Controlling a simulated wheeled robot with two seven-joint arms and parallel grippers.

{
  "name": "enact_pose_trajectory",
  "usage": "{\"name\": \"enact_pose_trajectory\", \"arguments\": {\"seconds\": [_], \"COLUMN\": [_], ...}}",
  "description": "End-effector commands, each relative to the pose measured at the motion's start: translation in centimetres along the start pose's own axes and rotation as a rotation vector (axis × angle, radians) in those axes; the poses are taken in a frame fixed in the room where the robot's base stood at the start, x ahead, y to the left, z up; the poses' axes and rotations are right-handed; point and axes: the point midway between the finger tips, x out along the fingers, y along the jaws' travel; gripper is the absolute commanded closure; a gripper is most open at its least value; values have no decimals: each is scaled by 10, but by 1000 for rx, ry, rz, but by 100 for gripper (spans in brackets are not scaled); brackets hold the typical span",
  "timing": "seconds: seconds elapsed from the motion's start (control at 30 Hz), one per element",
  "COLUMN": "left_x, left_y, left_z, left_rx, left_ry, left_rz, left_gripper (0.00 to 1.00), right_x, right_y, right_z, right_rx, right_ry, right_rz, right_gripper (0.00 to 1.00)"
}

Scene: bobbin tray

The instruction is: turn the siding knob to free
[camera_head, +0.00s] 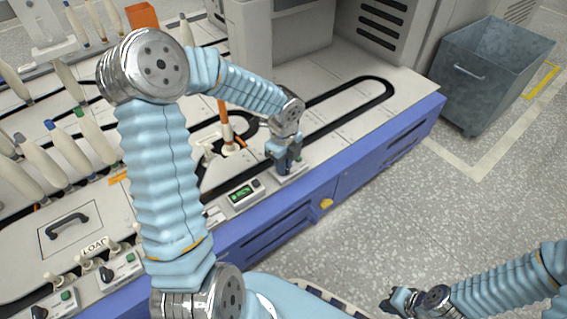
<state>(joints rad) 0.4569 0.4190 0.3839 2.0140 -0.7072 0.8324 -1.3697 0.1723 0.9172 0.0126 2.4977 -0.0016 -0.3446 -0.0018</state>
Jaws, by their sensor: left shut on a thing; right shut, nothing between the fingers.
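My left gripper (287,164) points down at a small pale control plate (296,172) near the front edge of the white machine top. It is shut on the siding knob there, which the fingers hide, so I cannot tell the knob's setting. My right gripper (394,301) is shut and empty, low at the right above the grey floor and well away from the machine.
Knob panels (118,269) and a LOAD label lie lower left. A grey bin (490,75) stands right; the floor between is clear.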

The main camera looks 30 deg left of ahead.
Motion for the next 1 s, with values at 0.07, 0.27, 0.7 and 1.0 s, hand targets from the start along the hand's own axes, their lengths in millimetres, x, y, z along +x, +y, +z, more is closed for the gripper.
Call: {"name": "enact_pose_trajectory", "arguments": {"seconds": [0.07, 0.27, 0.7, 1.0], "left_x": [0, 0, 0, 0], "left_y": [0, -1, -2, -3], "left_z": [0, 0, 0, 1], "left_rx": [-62, -251, -670, -953], "left_ry": [0, 0, 0, 0], "left_rz": [0, 0, -1, -1], "left_gripper": [100, 100, 100, 100], "right_x": [0, 0, 5, 8], "right_y": [0, 0, 2, 3], "right_z": [0, 0, 0, 0], "right_rx": [0, 0, 0, 0], "right_ry": [0, 0, 1, 2], "right_rz": [0, 0, 0, 0], "right_gripper": [100, 100, 100, 100]}}
